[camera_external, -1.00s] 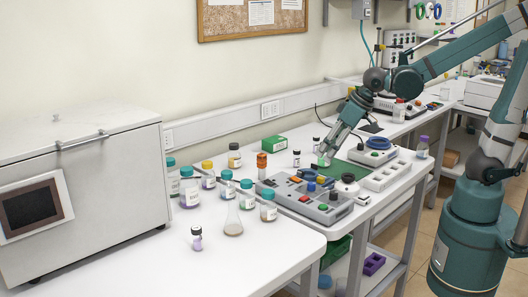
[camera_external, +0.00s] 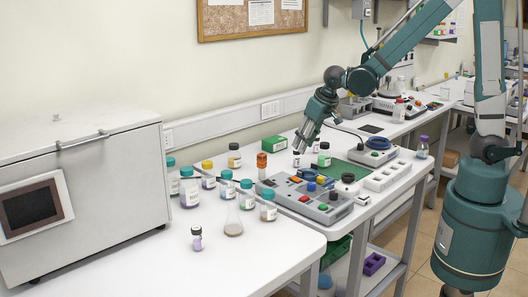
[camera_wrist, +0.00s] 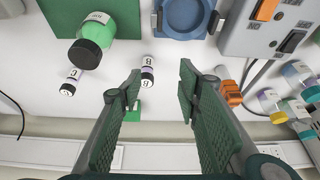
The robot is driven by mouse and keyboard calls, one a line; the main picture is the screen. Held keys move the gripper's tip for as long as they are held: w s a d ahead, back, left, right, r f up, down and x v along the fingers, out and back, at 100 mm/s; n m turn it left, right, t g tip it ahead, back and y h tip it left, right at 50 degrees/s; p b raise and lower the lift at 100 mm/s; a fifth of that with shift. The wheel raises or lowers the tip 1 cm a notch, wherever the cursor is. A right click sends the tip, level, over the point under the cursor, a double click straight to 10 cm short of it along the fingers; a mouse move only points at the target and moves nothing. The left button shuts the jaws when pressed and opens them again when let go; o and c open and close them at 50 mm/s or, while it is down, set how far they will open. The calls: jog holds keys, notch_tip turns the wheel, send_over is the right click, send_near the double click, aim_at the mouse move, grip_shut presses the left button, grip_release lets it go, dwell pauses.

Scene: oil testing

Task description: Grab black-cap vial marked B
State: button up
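The black-cap vial marked B (camera_wrist: 148,70) is small, with a white label, and stands on the white bench. In the external view the vial (camera_external: 296,161) is just below and left of my gripper (camera_external: 303,146). In the wrist view my gripper (camera_wrist: 158,84) is open and empty, its two green ribbed fingers apart. The vial shows beyond the left fingertip, left of the gap's middle. A similar vial marked C (camera_wrist: 71,81) stands farther left; it also shows in the external view (camera_external: 316,144).
A larger green-and-black-capped bottle (camera_wrist: 88,47) stands close to vial C. An orange-capped bottle (camera_external: 262,165) and several teal-capped bottles stand to the left. A grey control box (camera_external: 310,200) is in front, beside the green mat (camera_external: 352,172). The wall is behind.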

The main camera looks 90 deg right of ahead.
jog(key=m+p, duration=0.1)
send_over(297, 157)
jog(key=s, duration=0.2)
jog(key=shift+f, duration=0.95)
jog(key=shift+s+a+g, duration=0.15)
jog(key=shift+a+g, duration=0.15)
jog(key=shift+a, duration=0.1)
jog(key=shift+f, duration=0.15)
jog(key=shift+x, duration=1.15)
jog(key=shift+f, duration=0.1)
jog(key=shift+w+x, duration=0.2)
jog(key=shift+x, duration=2.3)
jog(key=c, duration=0.9)
